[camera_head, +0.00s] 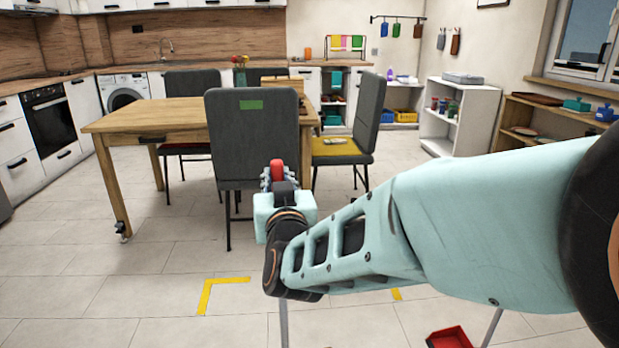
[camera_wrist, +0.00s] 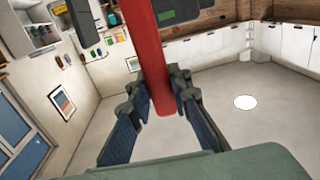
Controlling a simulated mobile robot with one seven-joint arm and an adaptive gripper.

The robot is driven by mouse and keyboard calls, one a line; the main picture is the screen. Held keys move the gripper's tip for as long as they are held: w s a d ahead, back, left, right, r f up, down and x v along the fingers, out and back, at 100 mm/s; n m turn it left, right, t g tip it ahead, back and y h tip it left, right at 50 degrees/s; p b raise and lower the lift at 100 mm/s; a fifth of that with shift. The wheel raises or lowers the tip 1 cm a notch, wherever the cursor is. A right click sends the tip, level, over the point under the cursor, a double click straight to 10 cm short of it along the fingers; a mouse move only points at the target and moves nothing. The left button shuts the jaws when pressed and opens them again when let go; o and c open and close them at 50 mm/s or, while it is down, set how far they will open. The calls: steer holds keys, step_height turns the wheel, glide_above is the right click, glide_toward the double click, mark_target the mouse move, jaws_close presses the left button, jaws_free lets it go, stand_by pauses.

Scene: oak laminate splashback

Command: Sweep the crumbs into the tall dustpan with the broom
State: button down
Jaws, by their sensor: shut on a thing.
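A long-handled tool, which I take for the broom, has a red grip (camera_head: 277,168) that stands upright in my gripper (camera_head: 280,184). In the wrist view, which is upside down, the red grip (camera_wrist: 148,55) runs between the two fingers of my gripper (camera_wrist: 160,105). A grey pole (camera_head: 284,326) shows below my arm, roughly in line with the grip; its lower end is out of frame. The red dustpan (camera_head: 451,338) is at the bottom edge, cut off, with a grey pole (camera_head: 492,326) rising beside it. I see no crumbs.
Yellow corner marks (camera_head: 205,296) lie on the tiled floor. A grey chair (camera_head: 250,125) and a wooden table (camera_head: 145,122) stand beyond my gripper. White shelves (camera_head: 485,115) and wooden shelves (camera_head: 560,112) line the right wall. The floor at front left is clear.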

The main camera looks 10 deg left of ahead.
steer(key=w+d+p, duration=0.5)
steer(key=w+d, duration=0.2)
steer(key=d, duration=1.1)
steer(key=w+d+p, duration=0.4)
steer(key=w+d, duration=0.2)
steer(key=d, duration=1.2)
steer(key=w+d+p, duration=0.5)
steer(key=w+d, duration=0.2)
steer(key=d, duration=1.2)
steer(key=r+p, duration=0.1)
steer(key=r, duration=0.1)
steer(key=a+r+p, duration=0.1)
steer(key=r, duration=0.2)
steer(key=shift+a+r+p, duration=0.1)
steer(key=shift+a+p, duration=0.1)
steer(key=shift+p, duration=0.15)
steer(key=shift+a, duration=0.1)
